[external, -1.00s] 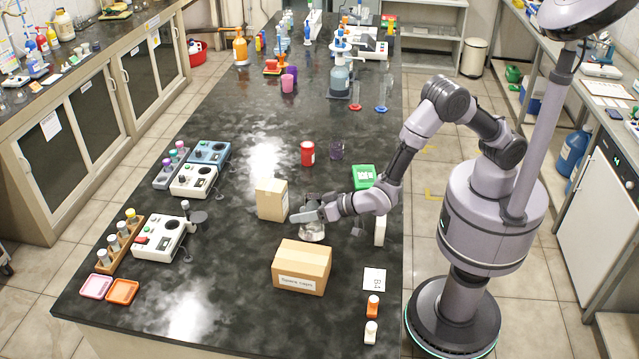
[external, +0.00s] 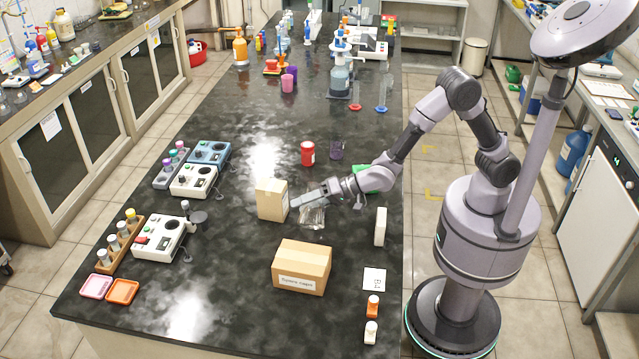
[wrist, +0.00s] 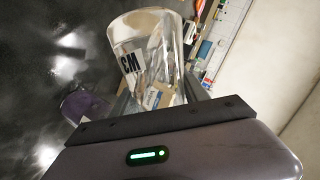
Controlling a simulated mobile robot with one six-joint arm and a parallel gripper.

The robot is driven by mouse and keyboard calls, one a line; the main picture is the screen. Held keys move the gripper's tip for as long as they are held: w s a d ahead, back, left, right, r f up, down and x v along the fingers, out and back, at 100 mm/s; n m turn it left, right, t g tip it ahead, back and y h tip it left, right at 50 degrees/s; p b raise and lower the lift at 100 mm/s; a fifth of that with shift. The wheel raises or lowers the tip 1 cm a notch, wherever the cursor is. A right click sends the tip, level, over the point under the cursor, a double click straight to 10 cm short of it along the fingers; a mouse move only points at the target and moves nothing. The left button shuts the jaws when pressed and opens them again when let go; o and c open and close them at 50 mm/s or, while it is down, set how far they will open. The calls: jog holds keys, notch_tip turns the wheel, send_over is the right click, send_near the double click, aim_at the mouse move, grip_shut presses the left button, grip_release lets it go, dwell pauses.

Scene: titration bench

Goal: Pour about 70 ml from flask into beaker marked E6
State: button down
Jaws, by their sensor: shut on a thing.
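My gripper (external: 303,198) is shut on a clear glass vessel (external: 312,217), which looks like the flask, over the bench right of the upright cardboard box. In the wrist view the glass vessel (wrist: 150,40) stands between the dark fingers (wrist: 160,95). It bears a white label with dark characters, hard to read, and looks tilted in that view. I cannot make out its liquid level. A purple-tinted glass (external: 337,149) stands farther back, beside a red jar. A purple glass also shows at left in the wrist view (wrist: 85,107). I cannot read an E6 mark on any vessel.
An upright cardboard box (external: 271,199) stands just left of my gripper and a wider box (external: 302,267) in front. A red jar (external: 307,153), a green box (external: 368,178) and a white block (external: 380,227) are nearby. The bench's middle left of the red jar is clear.

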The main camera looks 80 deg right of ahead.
jog(key=shift+a+f+m+y+b, duration=0.1)
jog(key=shift+f+m+y+b, duration=0.4)
jog(key=shift+f+b, duration=0.6)
jog(key=shift+r+p, duration=0.35)
jog(key=shift+r+m+y, duration=0.1)
jog(key=shift+m+y, duration=0.2)
jog(key=shift+r+t, duration=0.15)
jog(key=shift+t, duration=0.15)
jog(key=shift+r+m+y+b, duration=0.2)
jog(key=shift+m+y+b, duration=0.25)
jog(key=shift+b, duration=0.45)
jog(key=shift+d+r+m, duration=0.35)
jog(key=shift+m, duration=0.1)
jog(key=shift+r+m+t+y, duration=0.3)
jog(key=shift+r+m+y, duration=0.1)
jog(key=shift+m+y, duration=0.15)
dwell(1.4)
